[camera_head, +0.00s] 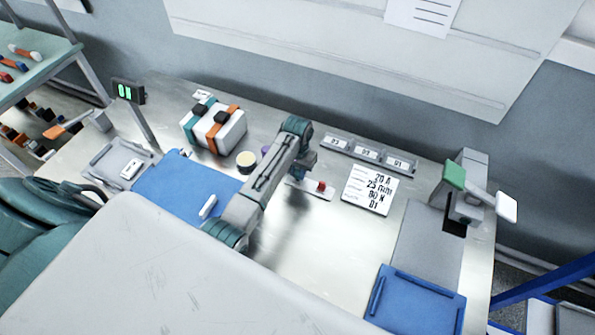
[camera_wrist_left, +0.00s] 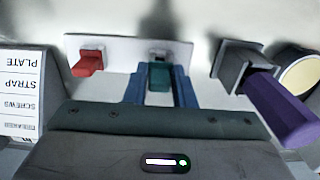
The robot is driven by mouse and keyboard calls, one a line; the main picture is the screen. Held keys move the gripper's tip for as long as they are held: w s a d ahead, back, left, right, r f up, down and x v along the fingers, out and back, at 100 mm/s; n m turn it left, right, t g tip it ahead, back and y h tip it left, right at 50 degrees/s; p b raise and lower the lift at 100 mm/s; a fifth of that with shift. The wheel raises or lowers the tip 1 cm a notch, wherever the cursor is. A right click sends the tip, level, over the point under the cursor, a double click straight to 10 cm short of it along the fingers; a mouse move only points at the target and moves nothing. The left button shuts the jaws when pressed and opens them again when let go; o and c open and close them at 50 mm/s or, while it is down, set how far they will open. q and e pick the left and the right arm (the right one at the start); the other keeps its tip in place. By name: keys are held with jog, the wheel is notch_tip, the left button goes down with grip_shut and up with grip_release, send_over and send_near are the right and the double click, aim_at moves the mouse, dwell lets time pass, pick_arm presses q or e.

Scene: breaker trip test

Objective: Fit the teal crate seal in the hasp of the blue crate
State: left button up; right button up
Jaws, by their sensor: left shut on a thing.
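My left gripper (camera_head: 300,174) reaches over the middle of the bench. In the left wrist view its blue fingers (camera_wrist_left: 160,82) are shut on the small teal seal (camera_wrist_left: 159,75). The seal is at the edge of a white strip (camera_wrist_left: 123,47), by a dark fitting; whether it is clear of the strip I cannot tell. A red seal (camera_wrist_left: 88,64) sits on the same strip to the left. In the head view the red seal (camera_head: 321,186) shows beside my gripper, and the teal seal is hidden. I cannot make out the blue crate's hasp. My right gripper is out of view.
A purple handle on a grey block (camera_wrist_left: 283,107) and a cream-topped round pot (camera_head: 246,160) stand close beside the gripper. A strapped white box (camera_head: 228,132) is behind left. Label holders (camera_head: 367,153) and a printed card (camera_head: 370,190) lie right. A blue tray (camera_head: 415,299) is front right.

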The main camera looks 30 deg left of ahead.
aim_at(296, 170)
pick_arm(q)
jog(key=shift+f, duration=0.85)
jog(key=o, duration=1)
jog(key=shift+c, duration=0.2)
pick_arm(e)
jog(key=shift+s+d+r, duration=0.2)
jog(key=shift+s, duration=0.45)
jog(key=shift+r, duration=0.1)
pick_arm(q)
jog(key=r+b, duration=0.3)
jog(key=r, duration=0.2)
jog(key=shift+a, duration=0.2)
notch_tip(296, 170, up, 5)
jog(key=shift+f+b, duration=0.2)
jog(key=shift+b, duration=0.25)
jog(key=shift+r, duration=0.6)
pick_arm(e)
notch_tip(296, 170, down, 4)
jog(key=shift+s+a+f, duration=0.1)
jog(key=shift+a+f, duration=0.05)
